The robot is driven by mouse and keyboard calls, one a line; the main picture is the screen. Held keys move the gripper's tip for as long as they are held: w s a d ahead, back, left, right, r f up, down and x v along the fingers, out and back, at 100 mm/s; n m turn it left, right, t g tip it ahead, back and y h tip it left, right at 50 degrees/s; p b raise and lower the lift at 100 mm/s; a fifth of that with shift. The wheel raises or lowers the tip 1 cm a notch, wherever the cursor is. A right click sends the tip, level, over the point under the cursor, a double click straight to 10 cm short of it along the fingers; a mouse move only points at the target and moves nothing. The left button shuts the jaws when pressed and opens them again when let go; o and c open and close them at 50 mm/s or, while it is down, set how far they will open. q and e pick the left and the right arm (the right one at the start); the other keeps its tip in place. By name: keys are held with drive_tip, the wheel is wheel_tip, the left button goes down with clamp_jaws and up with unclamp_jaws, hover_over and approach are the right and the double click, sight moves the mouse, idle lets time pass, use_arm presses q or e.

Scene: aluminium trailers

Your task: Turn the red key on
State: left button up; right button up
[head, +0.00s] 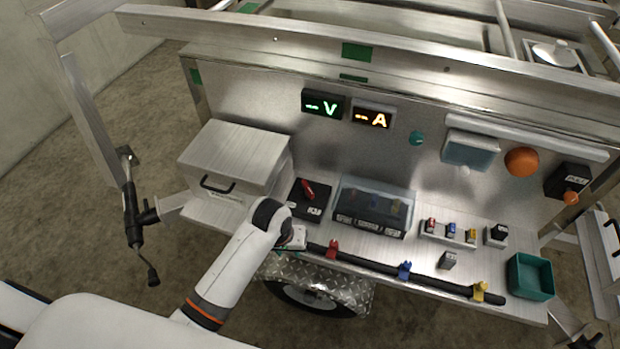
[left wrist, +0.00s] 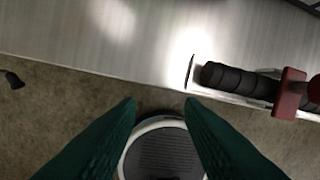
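The red key (head: 308,188) sits on a black switch box (head: 309,200) on the trailer's metal shelf, left of a clear-lidded case. My left arm reaches in just below the switch box in the head view, its wrist close to the shelf's front edge. My left gripper's green fingers show in the left wrist view (left wrist: 160,104), spread apart with nothing between them, over the floor and a wheel. The red key is not in the left wrist view. My right gripper is not in view.
A black ribbed bar (head: 385,268) with red, blue and yellow clamps runs along the shelf's front edge; its end shows in the left wrist view (left wrist: 238,80). A metal box (head: 235,160) stands left of the switch. A clear-lidded case (head: 372,207) stands right; a teal bin (head: 531,278) sits far right.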

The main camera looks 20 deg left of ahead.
use_arm(q)
drive_tip(key=w+r+n+g, duration=0.1)
drive_tip(key=w+r+n, duration=0.2)
drive_tip(key=w+r, duration=0.55)
drive_tip(key=n, duration=0.3)
approach(308, 186)
drive_tip(key=shift+g+y, duration=0.4)
drive_tip(key=f, duration=0.9)
drive_tip(key=shift+w+d, duration=0.3)
drive_tip(key=shift+d, duration=0.05)
drive_tip(key=shift+c, duration=0.2)
clamp_jaws()
